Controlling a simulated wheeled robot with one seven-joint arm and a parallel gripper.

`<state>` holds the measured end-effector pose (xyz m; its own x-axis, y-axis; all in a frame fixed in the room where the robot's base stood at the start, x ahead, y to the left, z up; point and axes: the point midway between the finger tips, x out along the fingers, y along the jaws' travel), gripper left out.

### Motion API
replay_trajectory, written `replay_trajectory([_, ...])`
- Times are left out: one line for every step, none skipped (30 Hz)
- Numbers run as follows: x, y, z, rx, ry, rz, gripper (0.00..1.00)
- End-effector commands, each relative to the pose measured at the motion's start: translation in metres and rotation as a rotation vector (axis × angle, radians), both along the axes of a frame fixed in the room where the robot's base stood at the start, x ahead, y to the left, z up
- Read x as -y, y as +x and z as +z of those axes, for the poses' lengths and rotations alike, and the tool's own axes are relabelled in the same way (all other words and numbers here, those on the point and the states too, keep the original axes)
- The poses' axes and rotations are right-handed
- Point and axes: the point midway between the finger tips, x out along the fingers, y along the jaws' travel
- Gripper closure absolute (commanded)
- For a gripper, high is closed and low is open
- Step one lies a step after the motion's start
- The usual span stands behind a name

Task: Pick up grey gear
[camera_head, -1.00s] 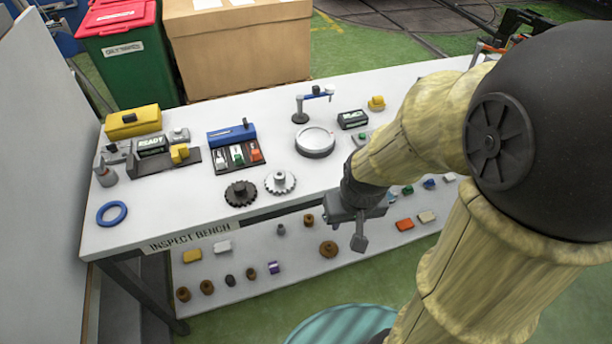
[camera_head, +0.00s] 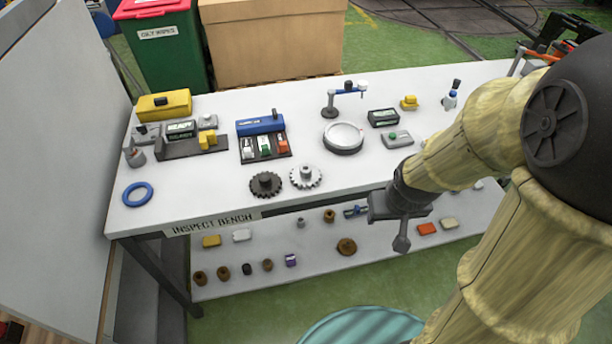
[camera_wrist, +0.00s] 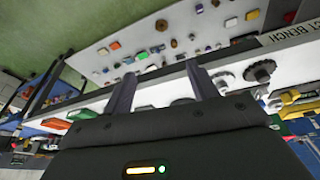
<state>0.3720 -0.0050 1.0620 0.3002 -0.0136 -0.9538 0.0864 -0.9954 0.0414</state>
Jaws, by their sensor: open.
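The grey gear (camera_head: 306,177), light and toothed with a raised hub, lies flat on the white bench top near its front edge. A dark gear (camera_head: 265,185) lies just to its left. My gripper (camera_head: 402,238) is in front of the bench's front edge, right of the grey gear and apart from it; its fingers are partly hidden. In the wrist view, my gripper (camera_wrist: 158,76) has its two fingers spread with nothing held. The grey gear (camera_wrist: 223,81) appears right of the fingers there, beside the dark gear (camera_wrist: 260,70).
A round grey dish (camera_head: 343,139) and a blue-topped box with a small-parts tray (camera_head: 262,125) stand behind the gears. A blue ring (camera_head: 137,195) lies at the left. A lower shelf (camera_head: 320,262) holds several small parts. Bare bench top surrounds the gear's right side.

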Motion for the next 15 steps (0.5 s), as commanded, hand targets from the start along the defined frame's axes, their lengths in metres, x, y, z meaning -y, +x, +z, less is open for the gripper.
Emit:
replay_trajectory([0.002, 0.01, -0.014, 0.02, -0.01, 0.036, 0.42])
replay_trajectory([0.002, 0.017, -0.021, 0.042, -0.015, 0.063, 0.42])
replay_trajectory([0.002, 0.027, -0.03, 0.074, -0.019, 0.104, 0.42])
replay_trajectory([0.001, 0.034, -0.037, 0.098, -0.021, 0.137, 0.42])
replay_trajectory([0.0, 0.042, -0.044, 0.124, -0.019, 0.171, 0.42])
replay_trajectory([-0.003, 0.051, -0.053, 0.159, -0.015, 0.216, 0.42])
replay_trajectory([-0.006, 0.058, -0.06, 0.188, -0.008, 0.249, 0.42])
replay_trajectory([-0.009, 0.064, -0.066, 0.217, 0.001, 0.28, 0.42])
replay_trajectory([-0.014, 0.072, -0.074, 0.257, 0.017, 0.323, 0.42])
replay_trajectory([-0.018, 0.078, -0.079, 0.287, 0.031, 0.352, 0.42])
replay_trajectory([-0.022, 0.083, -0.084, 0.32, 0.047, 0.38, 0.42])
replay_trajectory([-0.029, 0.089, -0.091, 0.364, 0.072, 0.414, 0.42])
replay_trajectory([-0.034, 0.094, -0.095, 0.4, 0.092, 0.439, 0.42])
replay_trajectory([-0.039, 0.098, -0.098, 0.436, 0.114, 0.461, 0.42])
replay_trajectory([-0.046, 0.102, -0.102, 0.486, 0.145, 0.488, 0.42])
